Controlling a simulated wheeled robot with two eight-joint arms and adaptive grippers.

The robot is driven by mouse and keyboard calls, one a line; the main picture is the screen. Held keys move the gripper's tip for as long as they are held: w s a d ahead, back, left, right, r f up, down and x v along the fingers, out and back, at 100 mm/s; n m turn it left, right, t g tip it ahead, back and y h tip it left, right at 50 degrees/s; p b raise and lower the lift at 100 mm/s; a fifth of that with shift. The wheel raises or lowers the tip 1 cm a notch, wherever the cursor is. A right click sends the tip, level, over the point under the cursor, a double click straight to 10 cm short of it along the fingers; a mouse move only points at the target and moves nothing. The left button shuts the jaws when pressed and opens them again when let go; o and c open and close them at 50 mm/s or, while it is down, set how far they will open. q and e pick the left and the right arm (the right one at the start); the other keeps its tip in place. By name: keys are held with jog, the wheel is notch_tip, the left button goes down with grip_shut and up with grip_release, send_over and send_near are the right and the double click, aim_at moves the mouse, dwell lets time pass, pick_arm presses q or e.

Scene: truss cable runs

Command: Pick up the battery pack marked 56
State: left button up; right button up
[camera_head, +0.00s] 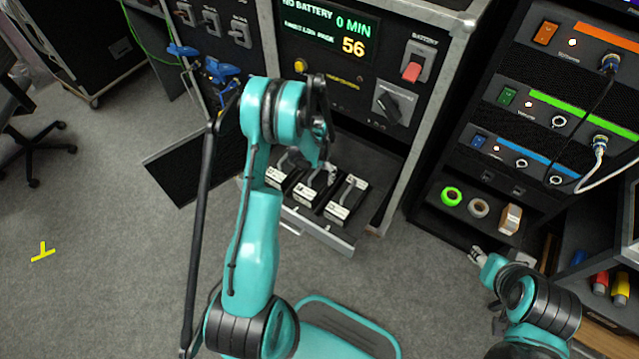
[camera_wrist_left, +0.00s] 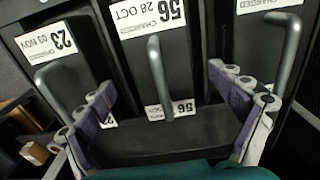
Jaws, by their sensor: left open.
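The battery pack marked 56 (camera_wrist_left: 184,50) is in the middle of the left wrist view, with an upright grey handle and a white label reading 56, 28 OCT, upside down. In the head view it appears to be the middle pack (camera_head: 307,195) of three in an open drawer. My left gripper (camera_wrist_left: 163,88) is open, its fingers on either side of this pack's handle, apart from it. In the head view my left gripper (camera_head: 325,165) is over the drawer, partly covering the packs. My right gripper (camera_head: 477,256) is small at lower right, its jaws unclear.
The drawer front (camera_head: 310,230) borders the packs. The display panel (camera_head: 330,30) above reads NO BATTERY, 0 MIN and 56. A rack with tape rolls (camera_head: 452,196) stands right.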

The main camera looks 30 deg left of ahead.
aim_at(315, 179)
pick_arm(q)
notch_tip(315, 179, down, 5)
jog(key=b, duration=0.3)
jog(key=shift+a+f, duration=0.1)
jog(key=shift+f, duration=0.1)
jog(key=shift+s+r, duration=0.1)
jog(key=shift+c, duration=1.2)
jog(key=c, duration=1.7)
